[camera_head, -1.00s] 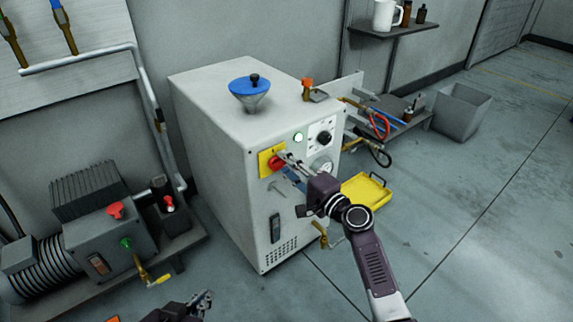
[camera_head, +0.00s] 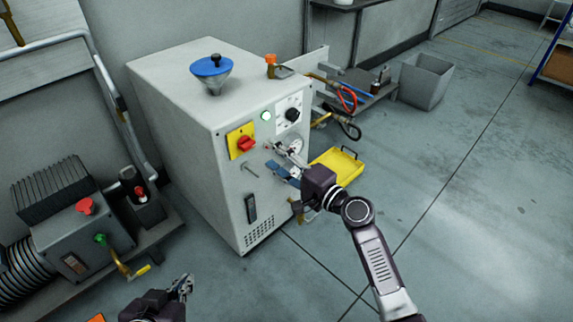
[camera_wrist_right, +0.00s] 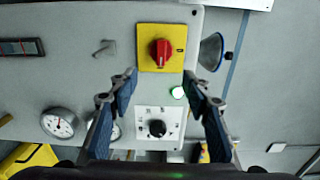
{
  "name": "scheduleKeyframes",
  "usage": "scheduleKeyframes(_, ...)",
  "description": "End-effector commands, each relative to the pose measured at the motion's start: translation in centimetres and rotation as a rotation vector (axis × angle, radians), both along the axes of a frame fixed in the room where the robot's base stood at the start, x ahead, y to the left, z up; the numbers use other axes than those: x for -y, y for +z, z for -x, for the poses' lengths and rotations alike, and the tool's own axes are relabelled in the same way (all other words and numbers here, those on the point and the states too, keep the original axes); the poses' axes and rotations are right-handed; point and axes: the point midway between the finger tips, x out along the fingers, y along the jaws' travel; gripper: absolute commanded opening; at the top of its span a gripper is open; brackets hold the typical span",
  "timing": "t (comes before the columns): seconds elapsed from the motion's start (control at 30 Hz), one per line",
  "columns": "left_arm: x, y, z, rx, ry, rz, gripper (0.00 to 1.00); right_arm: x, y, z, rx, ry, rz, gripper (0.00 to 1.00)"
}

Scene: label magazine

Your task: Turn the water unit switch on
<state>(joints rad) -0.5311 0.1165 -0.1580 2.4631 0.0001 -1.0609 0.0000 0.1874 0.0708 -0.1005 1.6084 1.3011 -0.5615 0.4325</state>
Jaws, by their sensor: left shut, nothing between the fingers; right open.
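The water unit is a pale grey cabinet (camera_head: 200,140). On its front a red rotary switch (camera_head: 245,143) sits on a yellow plate (camera_head: 234,148), with a lit green lamp (camera_head: 266,116) nearby. The right wrist view also shows the red switch (camera_wrist_right: 160,50), its handle bar upright in that picture, and the glowing lamp (camera_wrist_right: 178,92). My right gripper (camera_head: 279,156) is open and empty in front of the panel, apart from the switch; its fingers (camera_wrist_right: 159,76) spread below the yellow plate in the wrist view. My left gripper (camera_head: 184,286) is shut and empty at the bottom left.
A black dial (camera_head: 292,114) and a gauge (camera_head: 296,146) are beside the switch. A blue funnel (camera_head: 212,67) stands on top. A yellow tray (camera_head: 340,167) lies on the floor to the right. A pump unit (camera_head: 75,240) stands at left. Floor to the right is mostly clear.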

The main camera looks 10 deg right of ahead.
Motion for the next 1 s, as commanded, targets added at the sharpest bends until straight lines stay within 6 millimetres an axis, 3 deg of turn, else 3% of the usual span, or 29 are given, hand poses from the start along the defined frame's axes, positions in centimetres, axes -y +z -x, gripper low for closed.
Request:
scheduleKeyframes(0.1,0.0,0.0,0.0,0.0,0.001,0.001,0.0,1.3,-0.1,1.8,-0.002,0.001,0.002,0.44)
scheduleKeyframes(0.3,0.0,0.0,0.0,0.0,0.001,0.001,0.0,2.5,0.0,3.4,-0.001,0.0,0.0,0.44)
scheduleKeyframes(0.87,0.0,0.0,0.0,0.0,0.001,0.001,0.0,2.6,0.0,3.7,-0.001,0.001,0.001,0.44)
scheduleKeyframes(1.0,0.0,0.0,0.0,0.0,0.001,0.001,0.0,2.0,-1.0,5.0,0.012,0.017,0.079,0.44)
